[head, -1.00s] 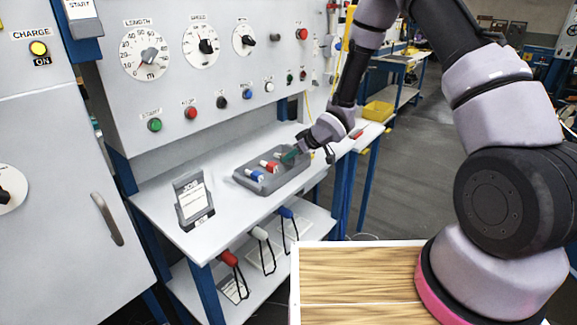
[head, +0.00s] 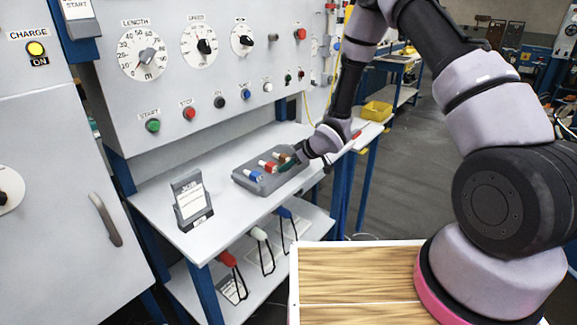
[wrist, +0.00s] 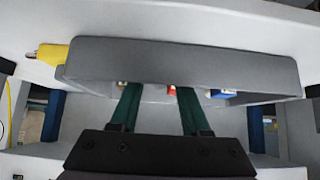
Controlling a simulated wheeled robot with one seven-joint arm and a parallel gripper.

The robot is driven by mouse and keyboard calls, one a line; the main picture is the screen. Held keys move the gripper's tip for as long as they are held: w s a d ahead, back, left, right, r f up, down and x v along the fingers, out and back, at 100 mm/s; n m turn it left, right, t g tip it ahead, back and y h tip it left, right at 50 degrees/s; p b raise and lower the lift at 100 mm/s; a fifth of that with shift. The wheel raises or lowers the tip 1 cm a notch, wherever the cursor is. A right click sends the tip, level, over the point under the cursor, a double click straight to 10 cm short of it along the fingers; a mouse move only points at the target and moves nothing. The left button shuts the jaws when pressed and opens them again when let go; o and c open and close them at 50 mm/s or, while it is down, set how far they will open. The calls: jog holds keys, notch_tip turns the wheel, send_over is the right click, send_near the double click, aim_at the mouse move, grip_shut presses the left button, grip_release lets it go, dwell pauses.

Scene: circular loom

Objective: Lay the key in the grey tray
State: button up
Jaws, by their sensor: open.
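The grey tray (head: 240,181) stands on the white bench below the control panel, and its grey wall (wrist: 180,62) spans the wrist view. It holds a blue piece (head: 254,175), a red piece (head: 268,165) and a brown piece (head: 282,158), each with a pale part. In the wrist view the blue piece (wrist: 222,93) and red piece (wrist: 172,90) show partly past the wall. I cannot tell whether any of these is the key. My gripper (head: 288,166) is at the tray's right end. Its green fingers (wrist: 158,92) are apart, with nothing clearly held between them.
A card holder (head: 192,203) stands at the bench's front left. The panel (head: 230,110) with dials and buttons rises behind. A yellow object (wrist: 52,53) shows beside the tray wall.

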jog(key=s+d+r+m+t+h, duration=0.1)
jog(key=s+d+r+m+h, duration=0.25)
jog(key=d+r, duration=0.95)
jog(key=s+d+r+m+t+h, duration=0.1)
jog(key=s+d+r+m+h, duration=0.25)
jog(key=d+r, duration=1)
jog(key=s+r+m+y, duration=0.1)
jog(key=s+r+m, duration=0.2)
jog(key=s+r, duration=0.5)
jog(key=s+a+r+m+y, duration=0.1)
jog(key=s+r+m, duration=0.3)
jog(key=s+r, duration=0.4)
jog(key=s, duration=0.6)
jog(key=shift+s+a+r+m+g, duration=0.15)
jog(key=shift+s+a+m+g, duration=0.05)
jog(key=shift+s+m+g, duration=0.1)
jog(key=shift+w, duration=0.1)
